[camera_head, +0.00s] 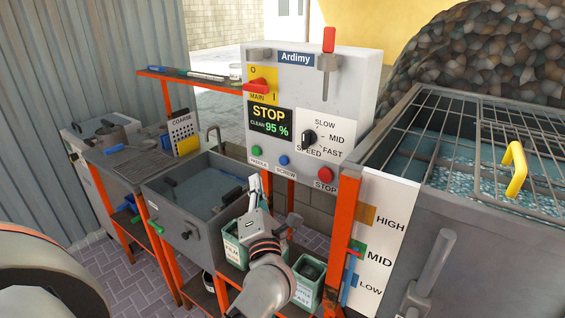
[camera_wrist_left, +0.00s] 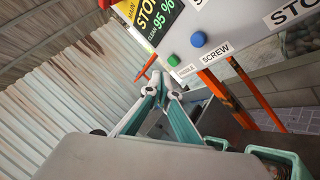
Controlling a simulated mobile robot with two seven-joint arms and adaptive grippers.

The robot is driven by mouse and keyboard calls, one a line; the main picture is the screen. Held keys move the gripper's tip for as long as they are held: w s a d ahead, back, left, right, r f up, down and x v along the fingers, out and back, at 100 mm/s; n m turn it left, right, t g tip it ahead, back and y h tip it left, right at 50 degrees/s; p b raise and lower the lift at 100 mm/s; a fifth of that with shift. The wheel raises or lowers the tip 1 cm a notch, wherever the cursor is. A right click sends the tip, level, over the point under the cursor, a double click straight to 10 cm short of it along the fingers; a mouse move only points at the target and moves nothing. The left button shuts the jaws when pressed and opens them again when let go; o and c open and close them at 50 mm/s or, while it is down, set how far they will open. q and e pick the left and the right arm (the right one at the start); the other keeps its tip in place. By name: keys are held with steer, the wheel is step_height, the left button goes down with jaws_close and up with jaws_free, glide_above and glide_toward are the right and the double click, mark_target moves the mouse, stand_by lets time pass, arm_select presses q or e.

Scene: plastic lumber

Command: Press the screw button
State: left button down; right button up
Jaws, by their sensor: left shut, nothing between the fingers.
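The blue screw button (camera_head: 283,160) is on the lower front of the white control box (camera_head: 350,80), between a green paddle button (camera_head: 255,152) and a large red stop button (camera_head: 326,174). In the left wrist view the blue button (camera_wrist_left: 198,39) is up and to the right of my fingertips, above its SCREW label (camera_wrist_left: 215,54). My left gripper (camera_head: 260,180) is shut and empty. It points up, below and left of the blue button in the head view, apart from it. Its fingertips (camera_wrist_left: 164,82) also show in the left wrist view, below the green button (camera_wrist_left: 174,60). My right gripper is not in view.
The display (camera_head: 270,124) reads STOP and CLEAN 95 %. A speed knob (camera_head: 308,137) and red main switch (camera_head: 258,87) are above the buttons. A grey water basin (camera_head: 165,205) stands left, a grated tank (camera_head: 460,215) right. Green bins (camera_head: 309,277) are low near my arm.

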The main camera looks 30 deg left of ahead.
mark_target(284, 160)
arm_select(q)
steer(key=w+b, duration=0.2)
steer(key=w, duration=0.6)
steer(key=shift+w+d, duration=0.15)
steer(key=shift+d, duration=0.15)
stand_by(0.7)
steer(key=shift+w, duration=0.1)
stand_by(0.4)
steer(key=shift+w, duration=0.3)
